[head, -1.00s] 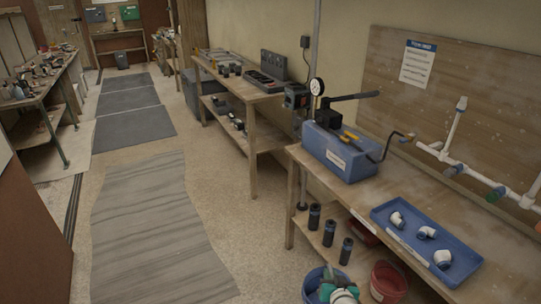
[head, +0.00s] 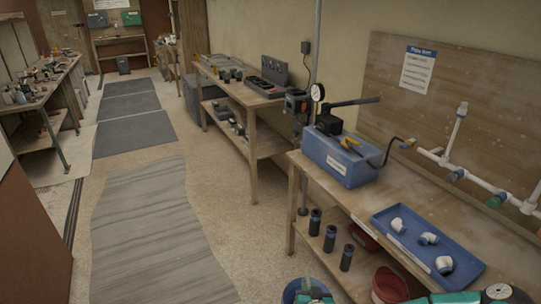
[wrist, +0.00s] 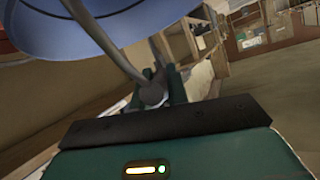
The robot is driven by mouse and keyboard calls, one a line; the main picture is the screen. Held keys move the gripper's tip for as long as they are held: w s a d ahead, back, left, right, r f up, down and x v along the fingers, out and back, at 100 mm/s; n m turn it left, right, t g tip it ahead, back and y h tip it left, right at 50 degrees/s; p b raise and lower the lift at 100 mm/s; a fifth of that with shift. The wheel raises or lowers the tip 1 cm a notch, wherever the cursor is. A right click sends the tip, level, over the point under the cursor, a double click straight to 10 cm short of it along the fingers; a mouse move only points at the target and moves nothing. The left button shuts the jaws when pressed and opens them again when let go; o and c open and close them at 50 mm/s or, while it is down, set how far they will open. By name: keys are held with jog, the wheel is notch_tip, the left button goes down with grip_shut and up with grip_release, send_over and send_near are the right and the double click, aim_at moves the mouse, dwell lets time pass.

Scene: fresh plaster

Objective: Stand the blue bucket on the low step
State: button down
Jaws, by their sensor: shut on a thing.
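The blue bucket (head: 290,291) shows only in part at the bottom edge of the head view, in front of the workbench. In the wrist view the bucket (wrist: 95,30) fills the top left, and its grey wire handle (wrist: 108,50) runs down to my gripper (wrist: 155,90). My gripper is shut on that handle. The bucket's base and what is under it are out of view in the head view. I cannot make out the low step in either view.
A workbench carries a blue tray (head: 386,211) of white fittings and a blue pump box (head: 340,165). A red bucket (head: 390,286) and several dark cylinders (head: 330,238) are below its top. A grey mat (head: 150,235) lies on open floor at left.

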jog(key=w+d+r+h, duration=0.1)
jog(key=w+d+r, duration=0.1)
jog(key=r, duration=0.3)
jog(key=shift+w+d+r+m, duration=0.25)
jog(key=shift+w+d+m, duration=0.15)
jog(key=shift+d, duration=0.1)
jog(key=shift+s+d, duration=0.1)
jog(key=shift+d, duration=0.1)
